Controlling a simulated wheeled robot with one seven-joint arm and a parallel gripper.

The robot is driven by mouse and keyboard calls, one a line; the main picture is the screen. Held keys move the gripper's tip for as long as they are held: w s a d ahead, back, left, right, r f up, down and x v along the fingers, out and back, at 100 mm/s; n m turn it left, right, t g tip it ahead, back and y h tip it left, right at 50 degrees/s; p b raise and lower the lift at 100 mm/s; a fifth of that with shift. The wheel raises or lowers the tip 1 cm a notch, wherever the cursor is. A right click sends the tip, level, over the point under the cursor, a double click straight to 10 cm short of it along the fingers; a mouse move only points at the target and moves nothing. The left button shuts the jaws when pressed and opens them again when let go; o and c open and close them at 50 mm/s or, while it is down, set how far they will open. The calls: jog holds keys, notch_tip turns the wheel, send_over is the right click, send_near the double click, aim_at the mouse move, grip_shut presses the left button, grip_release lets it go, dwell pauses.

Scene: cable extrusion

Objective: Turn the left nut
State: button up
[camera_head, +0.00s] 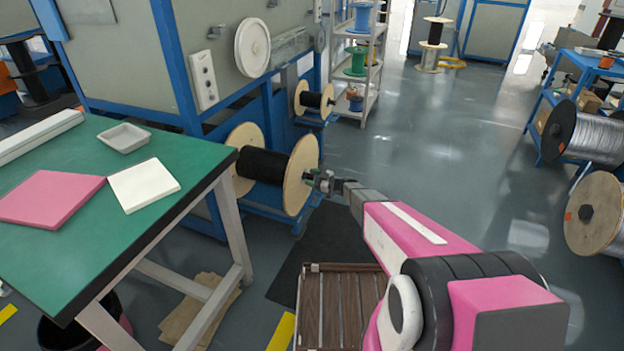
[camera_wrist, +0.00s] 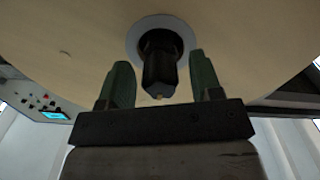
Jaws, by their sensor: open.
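The nut (camera_wrist: 159,66) is a dark, black piece at the centre of a pale wooden spool flange (camera_wrist: 70,45), with a light ring round it in the wrist view. My gripper (camera_wrist: 158,80) is open, with its two green fingers on either side of the nut and gaps between them and it. In the head view, my gripper (camera_head: 318,181) is at the right flange of the large spool (camera_head: 302,160) wound with black cable (camera_head: 262,165). The nut is hidden there behind my gripper.
A green-topped table (camera_head: 120,235) stands at the left with a grey tray (camera_head: 124,138) and pink and white slabs. A slatted wooden pallet (camera_head: 340,300) lies on the floor below my arm. A smaller spool (camera_head: 313,99) hangs behind. Open floor (camera_head: 440,130) lies to the right.

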jog(key=c, duration=0.9)
